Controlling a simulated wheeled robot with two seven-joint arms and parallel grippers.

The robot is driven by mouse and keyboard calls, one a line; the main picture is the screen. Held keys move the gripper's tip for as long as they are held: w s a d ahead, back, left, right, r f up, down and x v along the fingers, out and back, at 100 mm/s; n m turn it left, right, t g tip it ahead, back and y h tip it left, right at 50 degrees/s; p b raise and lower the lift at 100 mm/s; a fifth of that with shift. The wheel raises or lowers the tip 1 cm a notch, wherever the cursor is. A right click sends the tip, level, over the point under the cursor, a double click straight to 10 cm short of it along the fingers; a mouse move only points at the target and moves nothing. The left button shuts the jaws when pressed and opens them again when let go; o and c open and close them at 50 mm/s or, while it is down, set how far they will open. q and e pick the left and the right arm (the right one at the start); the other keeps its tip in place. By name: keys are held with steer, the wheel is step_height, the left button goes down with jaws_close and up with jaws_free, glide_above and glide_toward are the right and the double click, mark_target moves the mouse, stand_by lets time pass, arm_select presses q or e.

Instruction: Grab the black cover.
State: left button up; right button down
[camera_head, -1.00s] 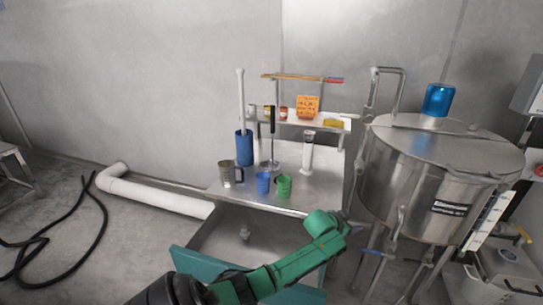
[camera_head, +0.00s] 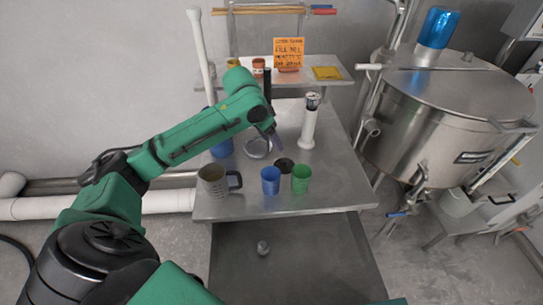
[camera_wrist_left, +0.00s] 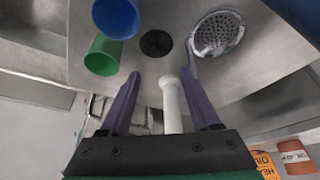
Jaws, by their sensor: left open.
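The black cover (camera_head: 285,164) is a small dark disc lying flat on the metal table (camera_head: 330,190), behind the blue and green cups. In the left wrist view the black cover (camera_wrist_left: 156,43) lies beyond the fingertips, roughly in line with the gap between them. My left gripper (camera_head: 275,140) points down over the table, just behind the cover, apart from it. Its two purple fingers (camera_wrist_left: 162,75) are spread open with nothing held between them. My right gripper is in neither view.
A blue cup (camera_head: 270,181), a green cup (camera_head: 300,180) and a grey mug (camera_head: 214,182) stand along the table's front. A round metal strainer (camera_wrist_left: 216,33) lies beside the cover. A white upright cylinder (camera_head: 308,128) stands behind. A steel tank (camera_head: 430,120) is at right.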

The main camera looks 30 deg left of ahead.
arm_select(q)
glide_above(285, 160)
steer(key=s, duration=0.2)
steer(key=f, duration=0.5)
steer(key=shift+s+a+f, duration=0.15)
steer(key=shift+s+f, duration=0.05)
steer(key=shift+f, duration=0.05)
steer(key=x, duration=0.1)
steer(key=p+x, duration=0.1)
steer(key=x, duration=0.3)
steer(key=shift+s+a+f, duration=0.15)
steer(key=shift+a, duration=0.1)
steer(key=shift+d+f, duration=0.1)
steer(key=shift+f, duration=0.15)
steer(key=shift+c, duration=0.2)
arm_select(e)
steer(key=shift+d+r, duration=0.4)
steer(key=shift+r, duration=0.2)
arm_select(q)
jaws_close()
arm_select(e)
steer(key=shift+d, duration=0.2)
